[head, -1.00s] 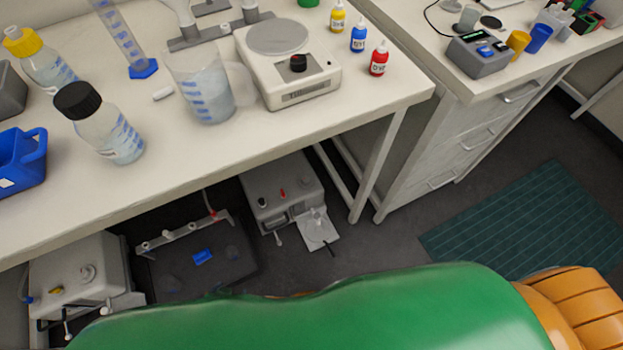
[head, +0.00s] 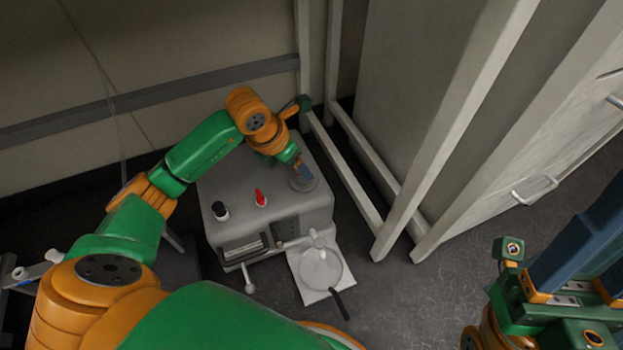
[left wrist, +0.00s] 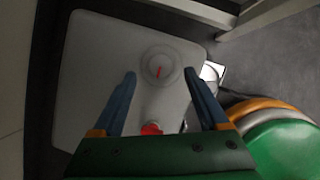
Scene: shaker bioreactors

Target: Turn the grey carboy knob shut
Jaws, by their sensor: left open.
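In the head view the knob (head: 303,181) is at the box's right rear, partly hidden by my gripper. My left gripper (left wrist: 160,76) is open, pointing down at the box top. Its two blue fingers lie either side of the knob in the wrist view, with gaps. I cannot tell whether the fingertips are level with it. My right gripper is partly in view at the head view's right edge; its blue fingers (head: 575,245) run out of frame.
The box (head: 285,220) stands on the dark floor and carries a red lever (head: 260,198) and a black knob (head: 220,211). A white plate with a round pan (head: 320,268) projects from its front. White bench legs (head: 455,130) stand to the right, beside drawers (head: 560,130).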

